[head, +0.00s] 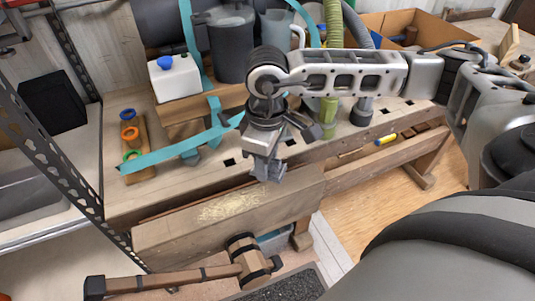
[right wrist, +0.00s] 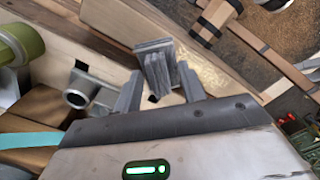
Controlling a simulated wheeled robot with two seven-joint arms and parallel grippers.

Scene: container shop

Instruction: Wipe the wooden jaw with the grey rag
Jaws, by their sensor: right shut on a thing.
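My right gripper (head: 264,160) points down at the front edge of the workbench and is shut on the grey rag (head: 269,175). In the right wrist view the folded rag (right wrist: 157,66) sticks out between the two fingers. The wooden jaw (head: 165,236) is the thick beam along the bench front, with a pale patch of sawdust (head: 230,206) on its top. The rag is to the right of the patch, over or near the jaw's rear edge; I cannot tell if it touches. The patch also shows in the right wrist view (right wrist: 205,70). My left gripper is not in view.
The bench top (head: 190,195) holds a teal strap (head: 175,152), a wooden block with coloured rings (head: 132,148), a white container (head: 175,78) and a dark jug (head: 230,45). A wooden handle with a block head (head: 180,279) is below the jaw. A metal shelf stands left.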

